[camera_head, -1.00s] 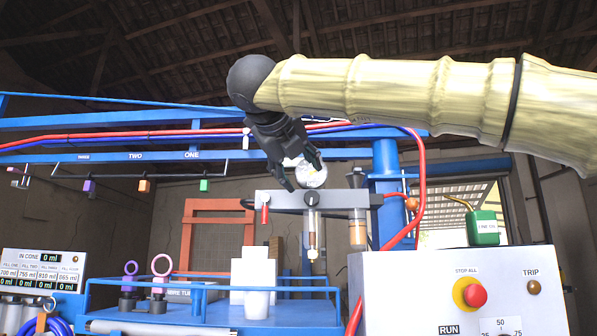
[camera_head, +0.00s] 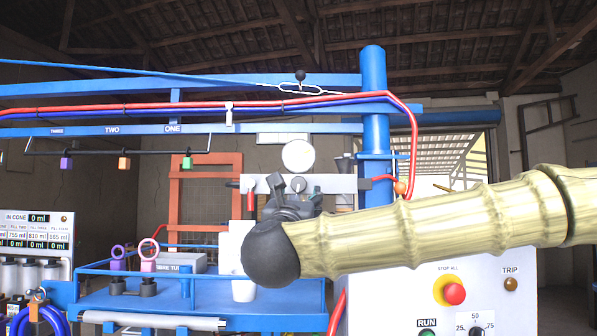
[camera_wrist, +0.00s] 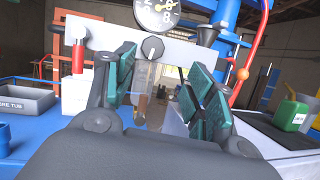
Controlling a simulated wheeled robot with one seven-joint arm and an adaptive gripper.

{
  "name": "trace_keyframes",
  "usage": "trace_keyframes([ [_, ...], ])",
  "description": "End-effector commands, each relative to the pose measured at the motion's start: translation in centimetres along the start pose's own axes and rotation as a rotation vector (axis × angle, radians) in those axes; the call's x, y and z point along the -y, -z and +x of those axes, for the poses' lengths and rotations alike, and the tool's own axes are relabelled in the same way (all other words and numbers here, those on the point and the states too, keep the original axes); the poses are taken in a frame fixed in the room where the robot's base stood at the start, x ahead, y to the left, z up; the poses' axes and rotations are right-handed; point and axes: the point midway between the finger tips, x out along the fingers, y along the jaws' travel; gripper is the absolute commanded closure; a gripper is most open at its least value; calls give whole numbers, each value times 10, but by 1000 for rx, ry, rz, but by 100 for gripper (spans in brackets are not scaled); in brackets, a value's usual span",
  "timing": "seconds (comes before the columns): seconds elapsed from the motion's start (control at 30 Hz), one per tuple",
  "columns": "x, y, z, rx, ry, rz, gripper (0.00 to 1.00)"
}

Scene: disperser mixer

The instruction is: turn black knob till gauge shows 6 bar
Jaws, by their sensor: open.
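The black knob (camera_wrist: 152,47) is on the front of a pale grey panel (camera_wrist: 105,38) in the wrist view, with a light line on its face. The round white gauge (camera_head: 298,156) stands above the panel. In the wrist view the gauge (camera_wrist: 157,12) is cut off at the top, and I cannot read its needle surely. My gripper (camera_wrist: 161,72) is open and empty. Its green-padded fingers stand apart, below and either side of the knob, with no visible contact. In the head view my gripper (camera_head: 294,192) is in front of the panel and partly hides it.
Below the panel hangs a clear tube with brown contents (camera_wrist: 141,95). A red-handled part (camera_wrist: 78,55) is at the panel's left. A control box with a red stop button (camera_head: 454,294) stands at the right. A blue rail (camera_head: 120,268) runs low on the left.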

Motion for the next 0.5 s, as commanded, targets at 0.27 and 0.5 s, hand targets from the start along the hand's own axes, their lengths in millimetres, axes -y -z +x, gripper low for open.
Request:
trace_keyframes([
  [0.27,-3,6,-17,48,-80,130,46],
  [0.5,-4,2,5,51,-80,134,46],
])
